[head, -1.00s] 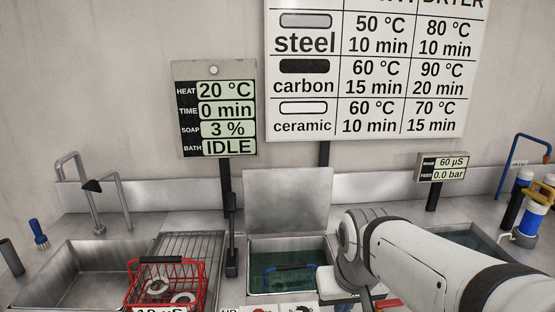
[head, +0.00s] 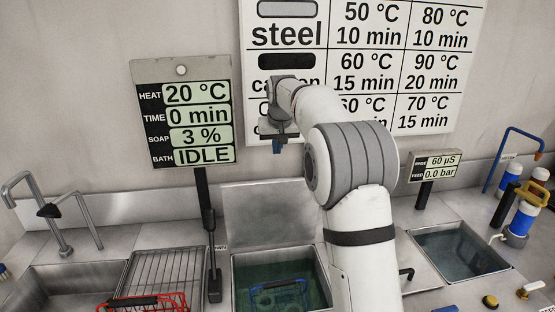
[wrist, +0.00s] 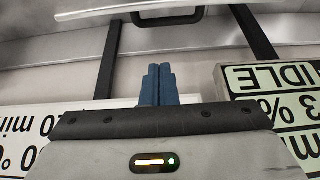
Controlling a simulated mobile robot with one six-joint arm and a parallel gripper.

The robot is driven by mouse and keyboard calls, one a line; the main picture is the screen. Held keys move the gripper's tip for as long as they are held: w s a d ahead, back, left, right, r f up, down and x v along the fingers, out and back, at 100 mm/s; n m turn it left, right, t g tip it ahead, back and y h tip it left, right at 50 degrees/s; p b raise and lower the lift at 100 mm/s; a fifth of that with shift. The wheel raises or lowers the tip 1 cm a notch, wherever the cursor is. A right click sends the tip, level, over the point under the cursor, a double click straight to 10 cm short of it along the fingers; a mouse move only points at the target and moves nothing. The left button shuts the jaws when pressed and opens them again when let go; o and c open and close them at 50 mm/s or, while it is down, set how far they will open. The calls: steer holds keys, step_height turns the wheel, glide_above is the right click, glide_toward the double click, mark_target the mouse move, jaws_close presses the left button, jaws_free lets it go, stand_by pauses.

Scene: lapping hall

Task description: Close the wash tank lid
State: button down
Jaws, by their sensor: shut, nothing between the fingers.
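The wash tank (head: 325,285) holds greenish liquid. A blue basket (head: 283,283) sits in it with ring-shaped parts. The grey metal lid (head: 268,215) stands upright at the tank's back edge, so the tank is open. In the wrist view, a pale edge that looks like the lid's top (wrist: 100,13) crosses the top, with a dark handle (wrist: 170,21) on its wall side. My gripper (head: 278,146) is raised above the lid, in front of the wall chart, pointing down and apart from the lid. In the wrist view its blue fingers (wrist: 158,84) are together and empty.
A display on a post (head: 190,120) reads IDLE left of the lid. A red basket (head: 145,303) and drain rack (head: 165,275) lie left of the tank. Another liquid-filled tank (head: 460,250) is at right, beside blue-and-white canisters (head: 508,180).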

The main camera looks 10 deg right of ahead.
steer(key=p+x, duration=0.2)
steer(key=x, duration=0.7)
steer(key=shift+f, duration=0.3)
steer(key=s, duration=0.3)
steer(key=shift+s+f, duration=0.1)
steer(key=shift+s, duration=0.3)
steer(key=shift+s, duration=0.1)
steer(key=shift+d+f, duration=0.1)
